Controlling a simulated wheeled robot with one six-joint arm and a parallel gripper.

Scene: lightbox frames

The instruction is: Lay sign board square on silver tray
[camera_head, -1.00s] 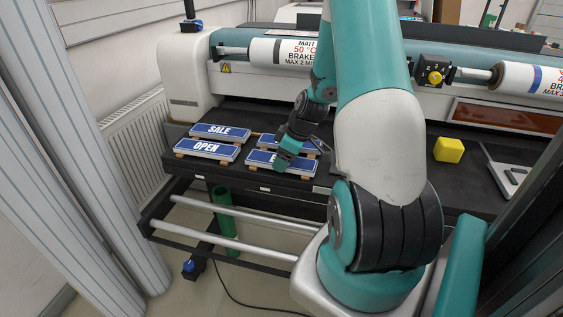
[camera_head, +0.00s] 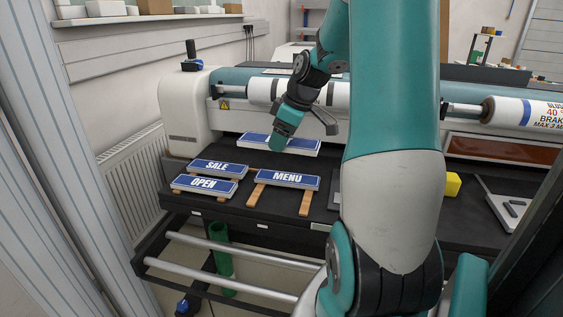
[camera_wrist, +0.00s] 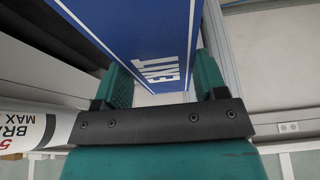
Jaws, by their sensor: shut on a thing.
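My gripper (camera_head: 284,138) is shut on a blue sign board with a white border (camera_head: 308,147), held raised above the back of the black table. In the wrist view the board (camera_wrist: 125,25) reads EXIT and sits between my teal fingers (camera_wrist: 160,85); its far end runs out of frame.
SALE (camera_head: 217,167), OPEN (camera_head: 205,185) and MENU (camera_head: 287,179) boards rest on wooden strips at the table's left and middle. A yellow block (camera_head: 452,184) lies left of the silver piece. The machine with its rollers (camera_head: 505,109) stands behind. My arm hides part of the table.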

